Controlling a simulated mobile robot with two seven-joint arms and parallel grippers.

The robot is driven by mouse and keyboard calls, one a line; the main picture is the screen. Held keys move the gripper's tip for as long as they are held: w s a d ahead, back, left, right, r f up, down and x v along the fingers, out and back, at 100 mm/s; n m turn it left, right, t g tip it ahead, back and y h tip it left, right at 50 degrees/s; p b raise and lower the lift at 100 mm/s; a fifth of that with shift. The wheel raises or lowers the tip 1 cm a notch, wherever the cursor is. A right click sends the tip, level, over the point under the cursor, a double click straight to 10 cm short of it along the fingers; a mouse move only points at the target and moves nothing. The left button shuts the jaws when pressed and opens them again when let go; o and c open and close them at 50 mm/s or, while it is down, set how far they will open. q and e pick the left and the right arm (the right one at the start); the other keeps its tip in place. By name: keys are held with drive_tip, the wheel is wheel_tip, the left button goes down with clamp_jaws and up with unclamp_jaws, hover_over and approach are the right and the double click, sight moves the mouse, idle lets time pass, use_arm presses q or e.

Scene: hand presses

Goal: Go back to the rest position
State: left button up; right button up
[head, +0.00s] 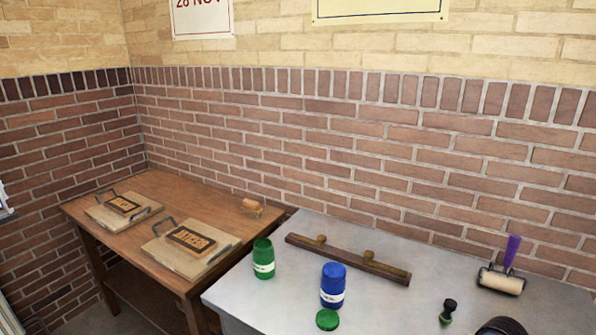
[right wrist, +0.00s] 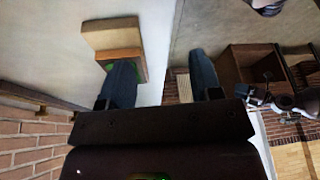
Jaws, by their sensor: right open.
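My right gripper (right wrist: 162,78) shows in the right wrist view with its two dark fingers wide apart and nothing between them. Beyond its left finger is a wooden block (right wrist: 112,38) with a trace of green beside the finger. I cannot tell whether the finger touches it. Neither gripper can be made out in the head view, and my left gripper is not seen.
The grey table (head: 400,300) holds a green jar (head: 263,258), blue jar (head: 333,286), green lid (head: 327,320), wooden bar (head: 345,258), purple-handled roller (head: 503,272) and small dark stamp (head: 448,311). The wooden table (head: 185,198) bears two plates (head: 122,212) (head: 190,245). A brick wall stands behind.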

drive_tip(key=s+a+f+m+t+h, duration=0.1)
drive_tip(key=s+a+m, duration=0.15)
drive_tip(key=s, duration=0.25)
drive_tip(key=s+a+f+m+t, duration=0.1)
drive_tip(key=s+a+m, duration=0.1)
drive_tip(key=s+m, duration=0.15)
drive_tip(key=s+d+r+m+h, duration=0.2)
drive_tip(key=s+m, duration=0.2)
drive_tip(key=s, duration=0.1)
drive_tip(key=s+d+r+m+h, duration=0.2)
drive_tip(key=s+m, duration=0.2)
drive_tip(key=s, duration=0.1)
drive_tip(key=w+f+n+t+y, duration=0.1)
drive_tip(key=w+f+t, duration=0.6)
drive_tip(key=f, duration=0.3)
drive_tip(key=shift+w+a+f+t, duration=0.25)
drive_tip(key=shift+w+t, duration=0.15)
drive_tip(key=shift+t, duration=0.5)
